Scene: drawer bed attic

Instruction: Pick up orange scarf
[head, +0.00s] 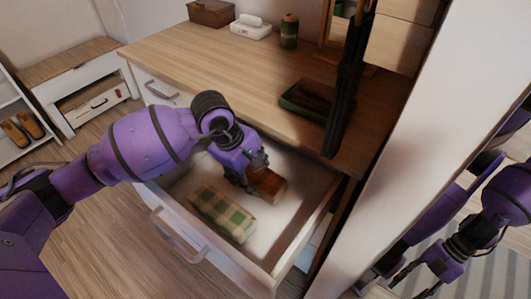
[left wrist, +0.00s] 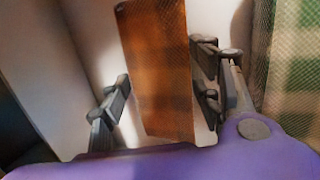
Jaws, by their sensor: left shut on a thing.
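The orange scarf (head: 266,186) is a rolled or folded orange-brown cloth in the open drawer (head: 278,238). My left gripper (head: 252,180) reaches down into the drawer and is shut on the scarf.
A green checked cloth (head: 222,213) lies in the drawer beside the scarf; it also shows in the left wrist view (left wrist: 296,70). The wooden desktop (head: 215,55) overhangs the drawer's back. A dark tray (head: 308,98) is on it. A white panel (head: 415,110) rises at the right.

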